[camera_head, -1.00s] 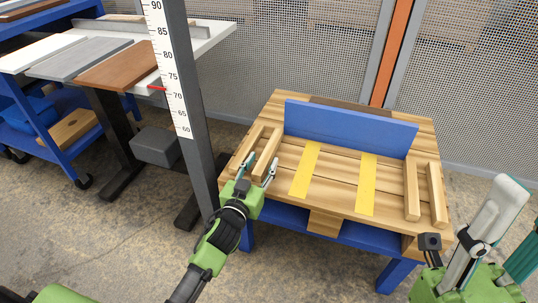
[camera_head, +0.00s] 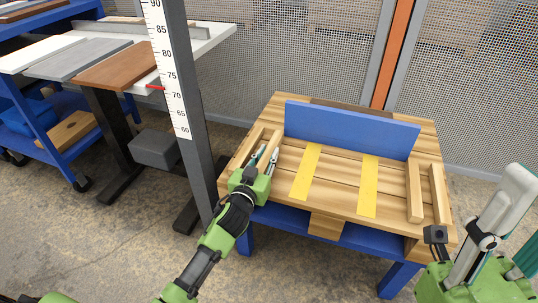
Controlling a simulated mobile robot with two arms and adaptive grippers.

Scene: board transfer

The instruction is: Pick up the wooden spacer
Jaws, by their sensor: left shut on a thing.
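Several light wooden spacers stand on the workbench in the head view. A pair is at the left end and a pair at the right end (camera_head: 414,193). My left gripper (camera_head: 265,157) comes from below and is shut on the inner spacer of the left pair (camera_head: 272,143). Its fingers and green body hide the near part of that spacer, which still appears to rest on the bench. The outer left spacer (camera_head: 250,146) is just beside the fingers. Part of my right gripper (camera_head: 495,215) shows at the lower right, away from the bench; its opening cannot be judged.
The wooden bench top (camera_head: 335,172) has two yellow strips (camera_head: 369,185) and an upright blue board (camera_head: 350,130) along its back. A grey post with a scale (camera_head: 180,90) stands left of the bench. A table with boards (camera_head: 115,65) is further left.

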